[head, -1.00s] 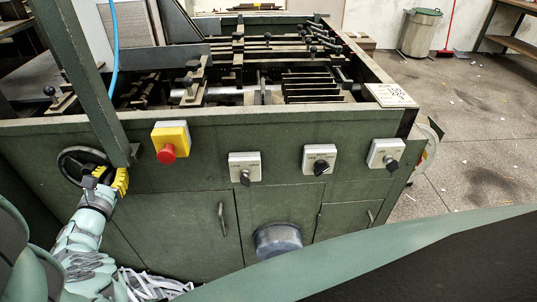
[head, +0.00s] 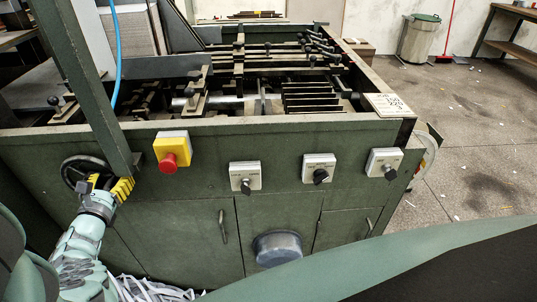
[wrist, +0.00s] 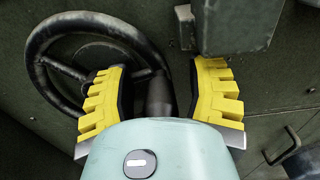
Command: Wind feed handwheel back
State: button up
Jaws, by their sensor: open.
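The black spoked handwheel (head: 78,166) is on the machine's green front panel at the left, partly hidden by my gripper and a green post. In the wrist view the handwheel (wrist: 38,73) fills the left, with its dark handle (wrist: 159,95) sticking out toward me. My gripper (head: 108,186) is at the wheel's lower right. In the wrist view my gripper (wrist: 160,85) is open, with the yellow fingers on either side of the handle. The left finger overlaps the wheel in the picture. Whether either finger touches the handle cannot be told.
A green post (head: 93,85) stands close to the right of the wheel and shows near the right finger (wrist: 236,25). A red emergency button on a yellow box (head: 170,155) and several switches are further right. Paper strips (head: 150,290) lie on the floor below.

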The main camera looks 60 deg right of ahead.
aim_at(108, 190)
jog(key=shift+s+a, duration=0.1)
jog(key=shift+s+a, duration=0.15)
jog(key=shift+a, duration=0.25)
jog(key=shift+v, duration=0.95)
jog(key=v, duration=0.9)
jog(key=shift+s+d, duration=0.1)
jog(key=shift+c, duration=0.2)
